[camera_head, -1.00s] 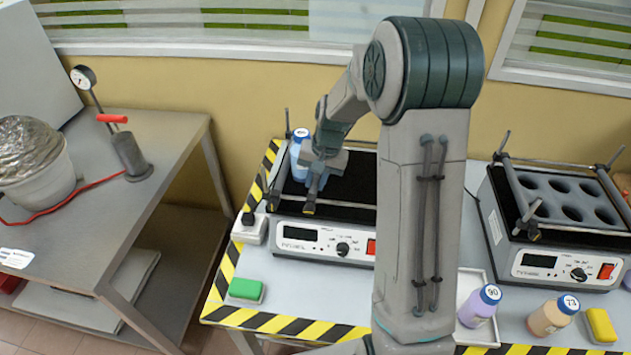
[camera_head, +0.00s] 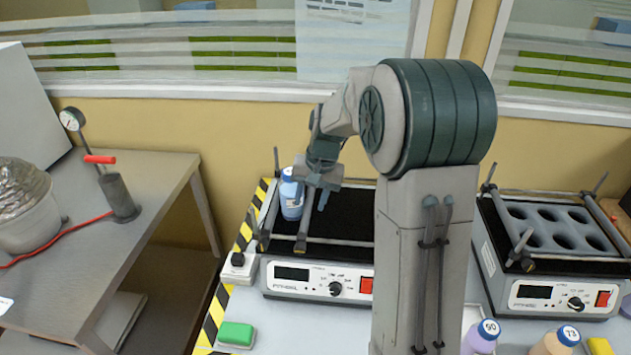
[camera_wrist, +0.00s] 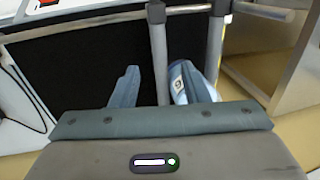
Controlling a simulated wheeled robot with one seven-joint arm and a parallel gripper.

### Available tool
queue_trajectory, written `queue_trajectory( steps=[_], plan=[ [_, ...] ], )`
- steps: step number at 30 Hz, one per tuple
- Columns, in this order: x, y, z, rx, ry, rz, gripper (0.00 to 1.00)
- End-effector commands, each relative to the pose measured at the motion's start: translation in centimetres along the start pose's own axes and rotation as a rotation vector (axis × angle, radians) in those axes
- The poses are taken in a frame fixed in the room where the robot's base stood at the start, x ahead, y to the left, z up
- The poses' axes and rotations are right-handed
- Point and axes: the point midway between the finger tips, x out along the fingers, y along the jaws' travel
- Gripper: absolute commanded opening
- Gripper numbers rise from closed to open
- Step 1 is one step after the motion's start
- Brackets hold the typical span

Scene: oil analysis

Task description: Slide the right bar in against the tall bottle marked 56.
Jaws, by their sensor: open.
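The tall bottle (camera_head: 291,200), white-blue with a blue cap, stands at the left of the left shaker; its number is too small to read. It is partly hidden in the wrist view (camera_wrist: 177,80). The right bar (camera_head: 304,222) lies front to back on the black mat, just right of the bottle; it also shows in the wrist view (camera_wrist: 158,50). I cannot tell whether bar and bottle touch. My gripper (camera_head: 312,200) is open above the bar's rear part. In the wrist view its fingers (camera_wrist: 160,75) stand either side of the bar, one overlapping the bottle.
The left bar (camera_head: 269,205) runs along the left shaker's (camera_head: 318,283) left side. Black mat (camera_head: 345,222) is free right of the right bar. A second shaker (camera_head: 560,290) with round holes stands right.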

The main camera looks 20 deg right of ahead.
Motion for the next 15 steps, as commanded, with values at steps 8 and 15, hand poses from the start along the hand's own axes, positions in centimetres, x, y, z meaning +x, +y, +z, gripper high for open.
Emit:
queue_trajectory(
  steps=[8, 15],
  plan=[
    [-5.3, 0.0, -0.1, 0.000, 0.003, -0.001, 0.41],
    [-6.9, 0.0, 0.0, 0.001, 0.000, 0.000, 0.41]
  ],
)
